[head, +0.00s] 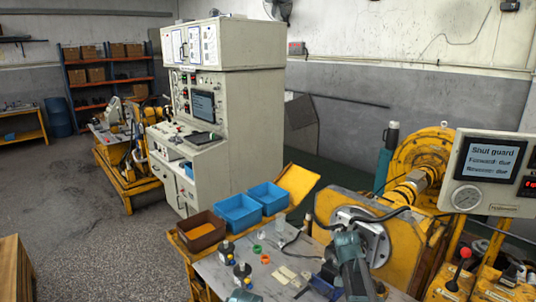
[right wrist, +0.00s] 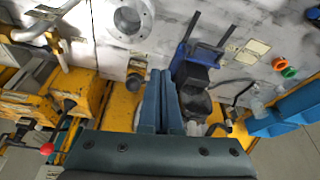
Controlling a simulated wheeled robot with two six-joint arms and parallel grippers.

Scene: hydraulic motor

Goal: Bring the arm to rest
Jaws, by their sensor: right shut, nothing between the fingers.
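My right gripper (right wrist: 161,85) shows in the right wrist view with its two blue fingers together and nothing between them. It is above the workbench, near a blue-and-black holder (right wrist: 194,66). In the head view a grey-green part of my right arm (head: 352,262) rises from the bottom, in front of the motor's round flange (head: 374,240). Its fingertips cannot be made out there. A small grey-green piece shows at the bottom edge; I cannot tell whether it is my left arm. My left gripper is not seen.
The grey bench (head: 225,275) carries small parts, bottles and tags. Two blue bins (head: 238,212) and a brown bin (head: 202,236) stand at its back left. The yellow motor rig (head: 420,165) is close on the right. A panel (head: 490,172) reads "Shut guard". Open floor lies left.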

